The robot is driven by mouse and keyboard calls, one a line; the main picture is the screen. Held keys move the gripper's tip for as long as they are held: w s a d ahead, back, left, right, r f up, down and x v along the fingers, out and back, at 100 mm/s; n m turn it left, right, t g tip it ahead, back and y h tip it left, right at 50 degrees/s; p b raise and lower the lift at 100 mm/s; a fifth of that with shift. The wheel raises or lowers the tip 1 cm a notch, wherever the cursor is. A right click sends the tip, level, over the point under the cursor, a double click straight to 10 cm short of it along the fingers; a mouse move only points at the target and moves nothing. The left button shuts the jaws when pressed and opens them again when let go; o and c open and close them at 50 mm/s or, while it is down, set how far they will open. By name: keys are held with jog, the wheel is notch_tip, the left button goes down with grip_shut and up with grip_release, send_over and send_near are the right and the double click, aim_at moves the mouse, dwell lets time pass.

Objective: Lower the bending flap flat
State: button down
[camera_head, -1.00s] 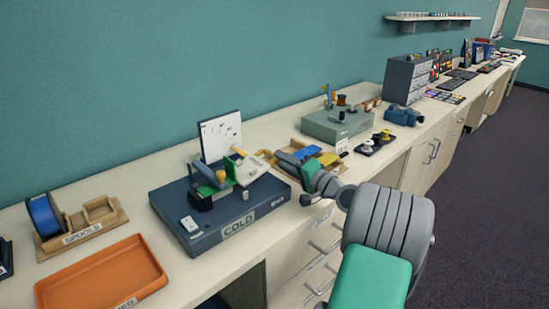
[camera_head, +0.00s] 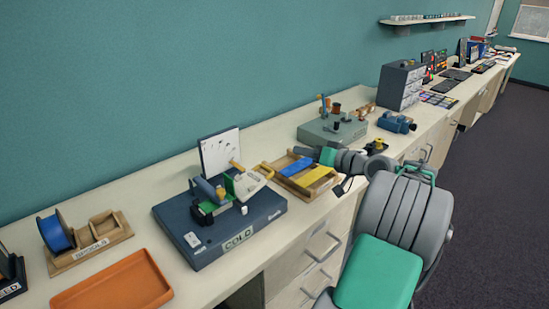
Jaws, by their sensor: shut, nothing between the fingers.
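A small bending device stands on the dark blue base (camera_head: 215,240) labelled COLD. It has a blue roller (camera_head: 207,189), an upright green plate (camera_head: 229,184) and a raised, tilted cream plate (camera_head: 250,183) with a yellow bar (camera_head: 237,165). The cream plate looks like the bending flap, but I cannot be sure. My gripper (camera_head: 300,151) is shut and empty. In the picture it is to the right of the device, above the back of the wooden tray, apart from the cream plate. Its fingertips are small and dark.
The wooden tray (camera_head: 270,169) holds blue and yellow strips. A white spotted board (camera_head: 220,152) stands behind the device. An orange tray (camera_head: 112,285) and a blue spool (camera_head: 56,232) are at left. A grey-green station (camera_head: 332,132) is behind my wrist.

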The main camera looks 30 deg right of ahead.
jog(key=w+a+f+n+p, duration=0.2)
jog(key=w+a+f+p, duration=0.1)
jog(key=w+f, duration=0.4)
jog(key=shift+w+a+f+n+g, duration=0.25)
jog(key=shift+w+a+n+g, duration=0.15)
jog(key=shift+w+a, duration=0.35)
jog(key=shift+d+f, duration=0.1)
jog(key=f+b, duration=0.1)
jog(key=b, duration=0.1)
jog(key=f+b, duration=0.3)
jog(key=b, duration=0.1)
jog(key=shift+w+d+f, duration=0.15)
jog(key=shift+d+f, duration=0.1)
jog(key=shift+d, duration=0.1)
jog(key=shift+r, duration=0.1)
